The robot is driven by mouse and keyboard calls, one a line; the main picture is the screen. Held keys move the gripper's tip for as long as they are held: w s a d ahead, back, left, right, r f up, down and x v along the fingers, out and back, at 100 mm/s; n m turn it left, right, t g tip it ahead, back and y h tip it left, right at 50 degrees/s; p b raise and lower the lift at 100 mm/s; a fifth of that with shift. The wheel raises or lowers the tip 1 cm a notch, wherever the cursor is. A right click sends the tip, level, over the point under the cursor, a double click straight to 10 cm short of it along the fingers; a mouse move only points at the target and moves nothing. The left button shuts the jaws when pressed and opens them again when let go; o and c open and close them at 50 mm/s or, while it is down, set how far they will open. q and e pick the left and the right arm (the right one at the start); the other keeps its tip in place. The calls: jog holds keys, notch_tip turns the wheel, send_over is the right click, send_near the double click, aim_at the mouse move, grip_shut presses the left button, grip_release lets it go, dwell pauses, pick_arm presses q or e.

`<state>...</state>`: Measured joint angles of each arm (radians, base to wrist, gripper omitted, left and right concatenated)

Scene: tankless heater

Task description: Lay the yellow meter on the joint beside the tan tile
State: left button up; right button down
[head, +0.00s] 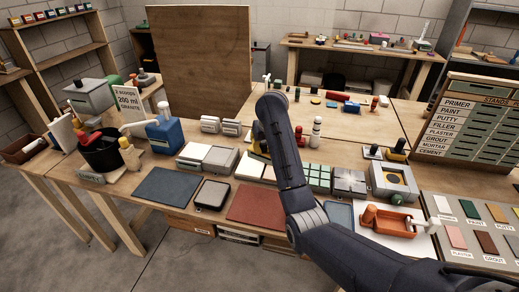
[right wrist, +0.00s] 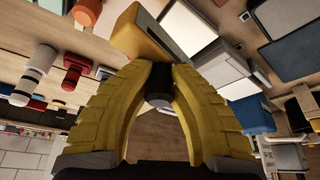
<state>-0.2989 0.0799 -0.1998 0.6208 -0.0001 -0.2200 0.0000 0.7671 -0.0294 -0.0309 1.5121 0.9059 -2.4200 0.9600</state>
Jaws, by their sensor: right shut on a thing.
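My right gripper (head: 259,145) reaches down over the pale tiles (head: 249,165) near the middle of the table in the head view. In the right wrist view its two yellow fingers (right wrist: 150,62) close on the yellow meter (right wrist: 138,38), a boxy yellow piece with a dark edge. The meter is tilted in that view. Pale tiles (right wrist: 188,27) lie just past it. In the head view the arm and fingers hide most of the meter, and the tan tile and its joint cannot be told apart from the pale tiles. My left gripper is not in view.
Green tiles (head: 318,177) and a grey tile box (head: 348,182) lie right of the arm. Grey-white boxes (head: 208,158) stand left. A red-brown mat (head: 256,204) lies in front. Bottles (head: 315,132) stand behind. A blue container (head: 166,132) stands further left.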

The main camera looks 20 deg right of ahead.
aim_at(263, 160)
jog(key=shift+s+r, duration=0.1)
dwell(0.4)
jog(key=shift+f, duration=2.95)
jog(key=shift+f, duration=0.5)
jog(key=c, duration=1.3)
grip_release()
